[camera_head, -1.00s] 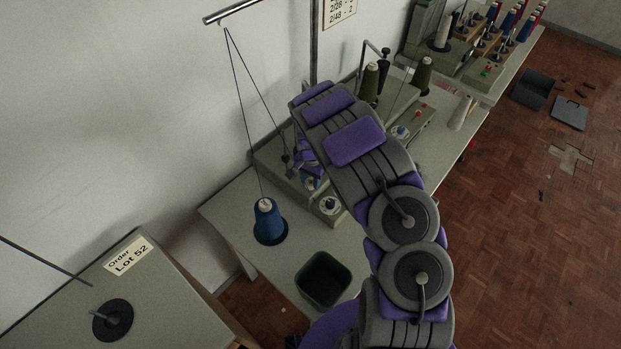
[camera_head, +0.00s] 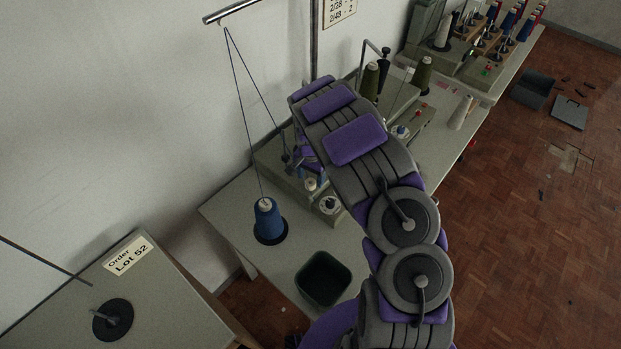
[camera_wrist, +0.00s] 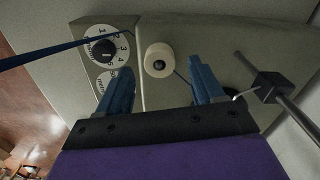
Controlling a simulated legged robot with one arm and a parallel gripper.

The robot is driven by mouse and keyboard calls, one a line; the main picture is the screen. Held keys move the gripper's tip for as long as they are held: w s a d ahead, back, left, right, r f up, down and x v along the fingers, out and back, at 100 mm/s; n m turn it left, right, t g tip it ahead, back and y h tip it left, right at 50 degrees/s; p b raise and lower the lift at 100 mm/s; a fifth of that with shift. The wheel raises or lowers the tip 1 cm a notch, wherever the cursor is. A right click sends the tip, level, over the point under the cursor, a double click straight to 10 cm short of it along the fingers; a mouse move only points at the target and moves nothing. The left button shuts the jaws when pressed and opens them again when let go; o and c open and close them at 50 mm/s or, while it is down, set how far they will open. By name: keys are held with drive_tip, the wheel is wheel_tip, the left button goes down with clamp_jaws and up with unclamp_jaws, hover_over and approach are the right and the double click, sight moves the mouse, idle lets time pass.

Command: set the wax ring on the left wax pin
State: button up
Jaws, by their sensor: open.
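The cream wax ring (camera_wrist: 159,60) sits on the machine's grey face in the wrist view, with a dark pin end showing in its centre. It also shows as a small pale piece in the head view (camera_head: 311,184). My gripper (camera_wrist: 159,68) is open, its two blue fingers apart on either side below the ring, with no visible contact. In the head view my gripper (camera_head: 303,158) is just above the ring, partly hidden by my arm. A dark round spot (camera_wrist: 238,88) shows beside the right finger; I cannot tell whether it is another pin.
A numbered dial (camera_wrist: 104,50) is left of the ring, with a second dial partly behind the left finger. A blue thread (camera_wrist: 60,53) crosses nearby. A dark guide block on a metal rod (camera_wrist: 270,86) stands close on the right. A blue cone (camera_head: 267,217) and dark bin (camera_head: 323,279) are on the table.

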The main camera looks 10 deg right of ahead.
wheel_tip(320, 180, up, 16)
drive_tip(key=shift+f+p, duration=0.25)
drive_tip(key=shift+p, duration=0.2)
drive_tip(key=shift+f, duration=0.1)
